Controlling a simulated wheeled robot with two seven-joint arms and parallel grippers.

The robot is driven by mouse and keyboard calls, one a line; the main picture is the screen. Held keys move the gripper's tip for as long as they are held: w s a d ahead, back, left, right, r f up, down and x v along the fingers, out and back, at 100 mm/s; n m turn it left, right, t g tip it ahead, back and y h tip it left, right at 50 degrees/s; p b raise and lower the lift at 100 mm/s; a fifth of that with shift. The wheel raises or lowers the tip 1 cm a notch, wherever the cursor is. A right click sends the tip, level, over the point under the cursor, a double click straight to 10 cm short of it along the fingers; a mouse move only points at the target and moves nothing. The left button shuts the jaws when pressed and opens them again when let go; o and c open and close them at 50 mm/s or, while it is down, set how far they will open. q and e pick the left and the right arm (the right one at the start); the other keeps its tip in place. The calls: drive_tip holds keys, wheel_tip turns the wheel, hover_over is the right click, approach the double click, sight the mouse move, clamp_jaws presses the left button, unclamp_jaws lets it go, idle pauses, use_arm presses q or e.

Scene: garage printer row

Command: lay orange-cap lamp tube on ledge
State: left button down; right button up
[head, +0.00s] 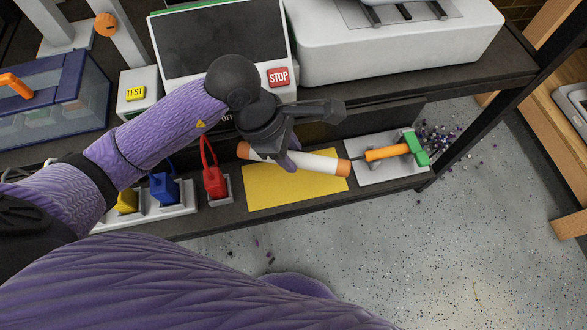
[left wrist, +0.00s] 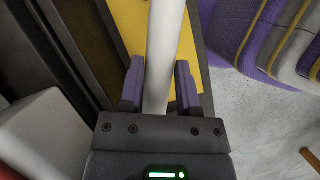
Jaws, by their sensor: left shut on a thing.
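The lamp tube (head: 312,162) is white with orange end caps. In the head view it lies roughly level, over the yellow mat (head: 275,192) on the dark ledge (head: 225,213). My left gripper (head: 290,160) is shut around the tube left of its middle. In the left wrist view the white tube (left wrist: 166,50) runs between the two purple fingers (left wrist: 160,88), with the yellow mat (left wrist: 128,25) behind it. I cannot tell whether the tube touches the mat. My right gripper is not in view.
A green and orange tool (head: 388,152) lies on a pale plate right of the mat. Red (head: 213,180) and blue (head: 164,188) padlock-like items stand left of it.

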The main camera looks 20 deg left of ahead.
sight(291, 177)
use_arm(q)
wheel_tip(291, 177, down, 6)
drive_tip(key=b, duration=0.3)
drive_tip(key=shift+r, duration=0.15)
drive_tip(key=shift+c, duration=1.6)
unclamp_jaws()
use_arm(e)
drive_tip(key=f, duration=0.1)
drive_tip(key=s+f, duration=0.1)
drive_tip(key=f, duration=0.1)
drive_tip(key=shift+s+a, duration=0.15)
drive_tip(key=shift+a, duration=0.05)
